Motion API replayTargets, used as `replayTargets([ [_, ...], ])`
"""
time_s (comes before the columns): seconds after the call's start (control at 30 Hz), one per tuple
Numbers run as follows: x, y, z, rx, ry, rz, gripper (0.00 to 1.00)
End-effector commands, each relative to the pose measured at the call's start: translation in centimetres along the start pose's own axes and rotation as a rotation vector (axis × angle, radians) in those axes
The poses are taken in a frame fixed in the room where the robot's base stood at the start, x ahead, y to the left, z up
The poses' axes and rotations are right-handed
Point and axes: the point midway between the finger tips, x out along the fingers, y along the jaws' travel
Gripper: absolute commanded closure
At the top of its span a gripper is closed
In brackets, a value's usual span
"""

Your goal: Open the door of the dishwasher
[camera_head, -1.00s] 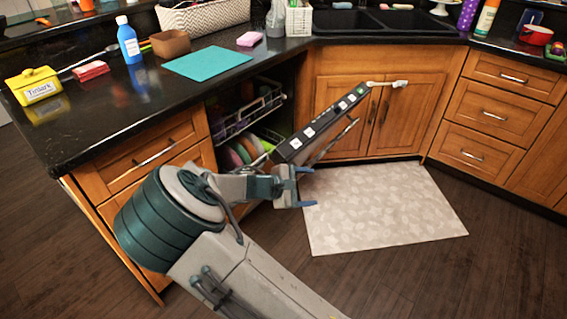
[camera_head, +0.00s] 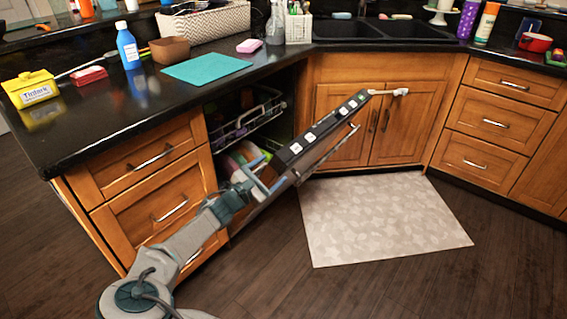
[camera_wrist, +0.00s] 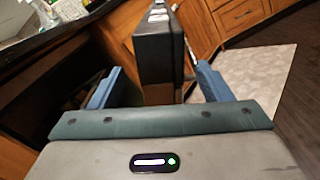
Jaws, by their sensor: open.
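The dishwasher door (camera_head: 318,131) stands partly open, tilted outward from the cabinet front. Its dark top edge bears a row of control buttons. A light handle-like piece (camera_head: 388,92) shows by its far end. My gripper (camera_head: 265,180) is at the near end of the door. In the wrist view, the dark door edge (camera_wrist: 160,50) lies between the two blue fingers of my gripper (camera_wrist: 157,82), with gaps visible on both sides. The fingers are apart. Contact behind the palm edge is hidden. The dishwasher interior shows an upper rack (camera_head: 245,122) and coloured dishes below.
A black counter (camera_head: 110,115) with several items runs above the dishwasher. Wooden drawers (camera_head: 150,165) stand left of the opening. A pale mat (camera_head: 385,220) covers the floor right of the door. Sink cabinets (camera_head: 400,125) stand behind it.

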Motion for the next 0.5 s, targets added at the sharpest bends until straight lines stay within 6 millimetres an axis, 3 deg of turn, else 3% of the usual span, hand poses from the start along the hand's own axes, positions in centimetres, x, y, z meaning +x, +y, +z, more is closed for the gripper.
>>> replayTargets([
  [0.2,4.3,-0.1,0.0,-0.001,-0.002,-0.001,0.28],
  [0.5,6.7,0.0,0.0,0.000,0.000,-0.001,0.28],
])
